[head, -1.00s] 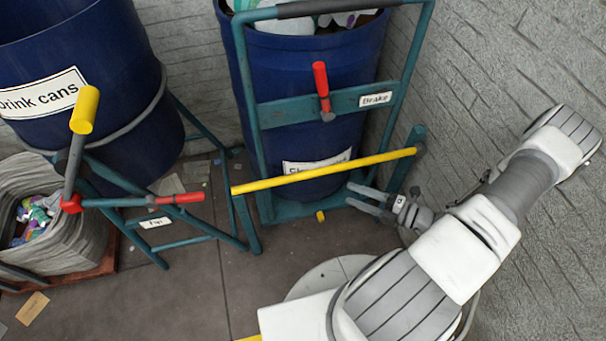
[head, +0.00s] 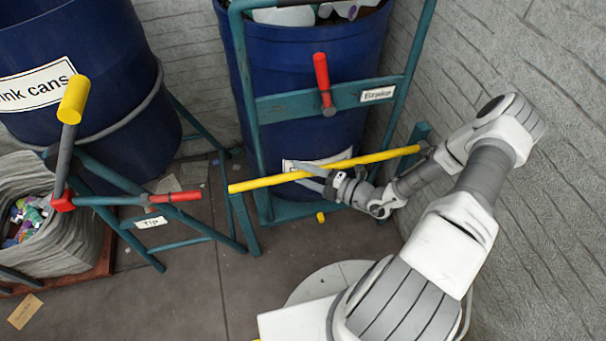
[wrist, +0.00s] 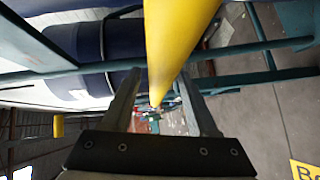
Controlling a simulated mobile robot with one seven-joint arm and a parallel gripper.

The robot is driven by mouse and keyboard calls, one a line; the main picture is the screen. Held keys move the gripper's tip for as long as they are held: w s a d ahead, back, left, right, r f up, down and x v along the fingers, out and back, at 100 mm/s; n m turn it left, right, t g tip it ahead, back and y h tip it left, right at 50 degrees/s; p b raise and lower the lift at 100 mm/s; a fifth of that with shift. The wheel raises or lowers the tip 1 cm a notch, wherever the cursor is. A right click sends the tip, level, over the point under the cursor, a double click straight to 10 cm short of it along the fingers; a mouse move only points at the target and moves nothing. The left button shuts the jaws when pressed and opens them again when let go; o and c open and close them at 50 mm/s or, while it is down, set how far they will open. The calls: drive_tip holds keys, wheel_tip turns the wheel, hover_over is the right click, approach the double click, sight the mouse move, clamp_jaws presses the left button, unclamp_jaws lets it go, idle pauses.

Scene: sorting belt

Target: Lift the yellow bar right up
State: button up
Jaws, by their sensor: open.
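The yellow bar (head: 262,182) slants across the front of the right blue bin, its right end at the teal post beside the wall and its left end free. My gripper (head: 302,174) is open at about the middle of the bar, with its fingers pointing left. In the wrist view the bar (wrist: 182,35) runs from the top edge down between the two open fingers (wrist: 160,75). I cannot tell whether either finger touches it.
A red brake handle (head: 324,84) sits above the bar on the teal frame. At left are a yellow-ended lever (head: 74,98), a red tip handle (head: 174,197) and the drink-cans bin (head: 60,120). The wall (head: 540,200) is close at right. Floor below is mostly clear.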

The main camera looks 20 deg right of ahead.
clamp_jaws()
idle(0.3)
idle(1.2)
